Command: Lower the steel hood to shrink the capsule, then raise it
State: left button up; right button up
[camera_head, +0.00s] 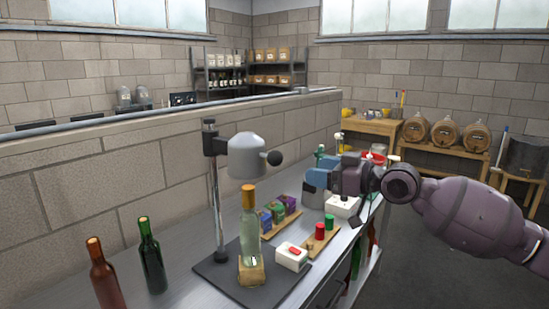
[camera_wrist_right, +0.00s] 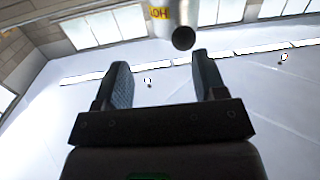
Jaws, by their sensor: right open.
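The grey steel hood (camera_head: 246,156) is on an upright post (camera_head: 216,200), raised just above the bottle. A black ball knob (camera_head: 274,158) sticks out of its right side. Below stands a pale glass bottle (camera_head: 249,226) with an orange capsule (camera_head: 249,197) on its neck, upright on a wooden block (camera_head: 251,270). My right gripper (camera_head: 315,186) is open and empty, to the right of the knob and lower in the picture.
A white box with a red switch (camera_head: 292,256) stands right of the bottle. Small coloured boxes (camera_head: 278,211) and a wooden tray with red and green capsules (camera_head: 320,240) lie beyond. A red bottle (camera_head: 105,277) and a green bottle (camera_head: 152,258) stand at left.

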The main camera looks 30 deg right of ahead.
aim_at(282, 156)
jog(key=shift+w+a+r+m+y+p, duration=0.15)
jog(key=shift+w+a+r+m+y, duration=0.2)
jog(key=shift+a+r+y, duration=0.4)
jog(key=shift+w+a+r+m+y+p, duration=0.2)
jog(key=shift+w+a+r+y, duration=0.25)
jog(key=shift+a, duration=0.45)
jog(key=shift+p+x, duration=0.55)
jog(key=shift+x, duration=0.6)
jog(key=p+x, duration=0.2)
jog(key=x, duration=0.1)
jog(key=shift+w+a+p, duration=0.15)
jog(key=shift+w+p, duration=0.05)
jog(key=shift+p, duration=0.2)
jog(key=shift+p+x, duration=0.4)
jog(key=shift+x, duration=0.55)
jog(key=shift+f, duration=0.2)
